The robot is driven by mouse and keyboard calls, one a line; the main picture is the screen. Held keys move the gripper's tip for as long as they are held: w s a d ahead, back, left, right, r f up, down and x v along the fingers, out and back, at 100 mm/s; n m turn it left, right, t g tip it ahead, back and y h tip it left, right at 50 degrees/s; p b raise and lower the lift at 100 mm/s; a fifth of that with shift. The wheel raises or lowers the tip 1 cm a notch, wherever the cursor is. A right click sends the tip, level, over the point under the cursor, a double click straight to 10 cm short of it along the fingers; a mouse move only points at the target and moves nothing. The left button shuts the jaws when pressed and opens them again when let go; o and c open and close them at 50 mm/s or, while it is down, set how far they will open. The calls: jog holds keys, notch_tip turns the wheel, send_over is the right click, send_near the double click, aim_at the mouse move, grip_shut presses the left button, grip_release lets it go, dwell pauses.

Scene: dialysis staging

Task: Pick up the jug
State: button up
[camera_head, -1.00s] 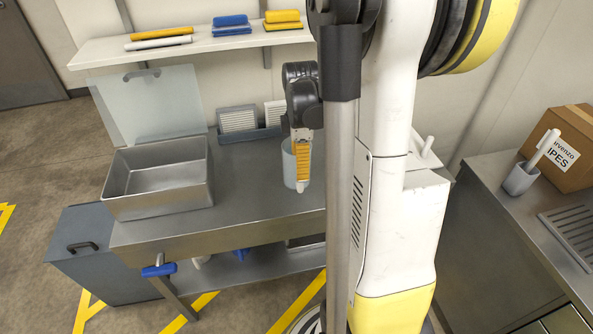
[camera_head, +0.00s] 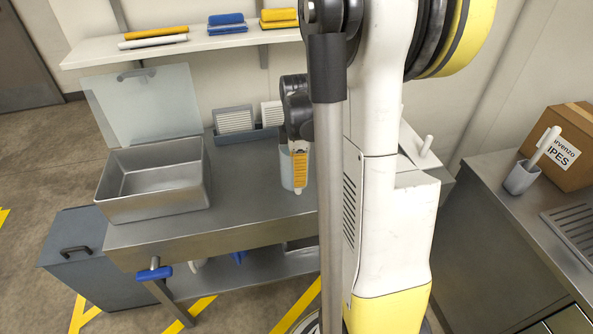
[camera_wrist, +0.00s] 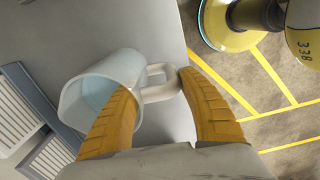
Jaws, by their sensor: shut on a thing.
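The jug (camera_head: 287,168) is pale, translucent and has a handle. It is at the right part of the steel table in the head view, partly hidden by my gripper (camera_head: 299,182). In the wrist view the jug (camera_wrist: 84,97) is at left centre, its handle pointing right. My gripper (camera_wrist: 157,82) has its orange fingers shut on the jug, one finger over the jug's body and the other at the handle's outer end. I cannot tell whether the first finger is inside the jug or in front of it, nor whether the base touches the table.
A steel basin (camera_head: 110,201) with a raised clear lid stands left on the table (camera_head: 240,205). A grey rack (camera_head: 245,136) with white slatted pieces is behind the jug. A shelf (camera_head: 180,48) with folded cloths hangs above. A second counter with a cardboard box (camera_head: 565,170) is right.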

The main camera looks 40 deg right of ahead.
jog(key=shift+r, duration=0.1)
jog(key=shift+r+p, duration=1.15)
jog(key=shift+r, duration=0.85)
jog(key=s+d+r+p, duration=0.2)
jog(key=s+r+p, duration=0.2)
jog(key=s, duration=0.7)
jog(key=shift+d+r, duration=0.3)
jog(key=shift+r, duration=1.05)
jog(key=shift+s, duration=0.1)
